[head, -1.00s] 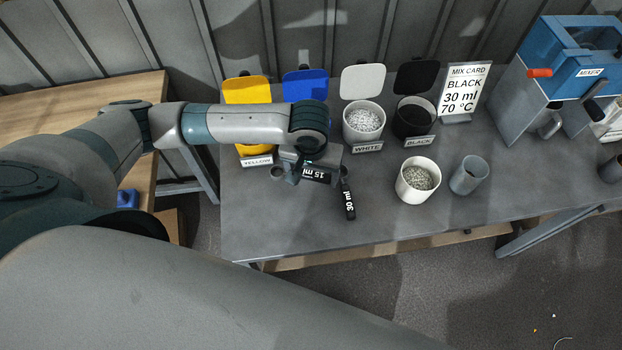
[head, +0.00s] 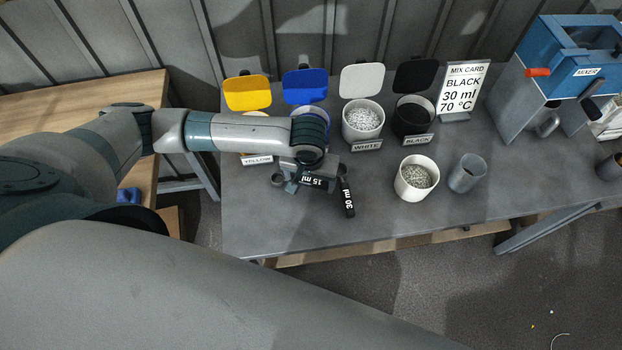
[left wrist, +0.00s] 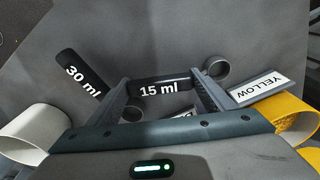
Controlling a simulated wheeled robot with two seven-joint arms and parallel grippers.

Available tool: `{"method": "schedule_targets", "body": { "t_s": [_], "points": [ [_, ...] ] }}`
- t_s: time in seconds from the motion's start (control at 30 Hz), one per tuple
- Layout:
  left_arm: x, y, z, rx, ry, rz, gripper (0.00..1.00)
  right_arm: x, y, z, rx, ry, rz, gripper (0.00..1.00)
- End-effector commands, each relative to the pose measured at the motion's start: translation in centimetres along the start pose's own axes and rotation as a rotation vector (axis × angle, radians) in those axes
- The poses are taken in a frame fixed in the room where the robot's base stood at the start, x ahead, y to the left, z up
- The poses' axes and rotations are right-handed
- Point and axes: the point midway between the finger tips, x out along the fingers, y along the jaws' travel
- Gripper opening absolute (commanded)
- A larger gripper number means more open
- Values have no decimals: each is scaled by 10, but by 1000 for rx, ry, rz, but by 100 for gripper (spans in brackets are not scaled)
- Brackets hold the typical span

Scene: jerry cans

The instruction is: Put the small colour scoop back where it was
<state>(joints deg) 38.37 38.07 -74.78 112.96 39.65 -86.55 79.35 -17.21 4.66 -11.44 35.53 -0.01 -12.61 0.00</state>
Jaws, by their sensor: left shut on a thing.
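The small colour scoop has a black handle marked 15 ml (head: 317,182) and a small grey cup on its left end. My left gripper (head: 306,178) is shut on its handle, low over the table in front of the yellow and blue bins. In the left wrist view the 15 ml scoop (left wrist: 160,88) lies across between the two fingers, its cup (left wrist: 216,67) outside one finger. The larger scoop, marked 30 ml (head: 348,199), lies just right of it; its handle also shows in the left wrist view (left wrist: 82,75). Whether the held scoop touches the table I cannot tell. My right gripper is out of view.
Bins with yellow (head: 247,93), blue (head: 305,86), white (head: 362,82) and black (head: 415,76) lids line the back. A white tub of pellets (head: 416,178) and a grey cup (head: 467,173) stand right. The mixer (head: 570,70) is far right. The front table is clear.

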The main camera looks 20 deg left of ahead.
Motion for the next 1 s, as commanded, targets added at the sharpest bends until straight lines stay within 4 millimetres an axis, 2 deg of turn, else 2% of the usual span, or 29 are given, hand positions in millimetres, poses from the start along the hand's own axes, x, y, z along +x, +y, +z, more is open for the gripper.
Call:
{"method": "schedule_targets", "body": {
  "t_s": [0.2, 0.23, 0.27, 0.67, 0.87, 1.0],
  "points": [
    [2, 0, 0, -1, -1, 0, 50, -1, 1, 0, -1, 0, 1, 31],
    [2, 0, 0, 0, -1, 0, 80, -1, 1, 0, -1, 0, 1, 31],
    [2, 0, 0, 0, -1, 0, 83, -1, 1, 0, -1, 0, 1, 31],
    [0, 0, 0, 0, 1, 1, 83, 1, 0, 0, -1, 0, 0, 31],
    [-16, 1, 0, -1, 0, 3, 83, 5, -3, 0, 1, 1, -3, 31],
    [-36, 1, 0, 1, 1, 4, 83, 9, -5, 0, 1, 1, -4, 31]
  ]
}}
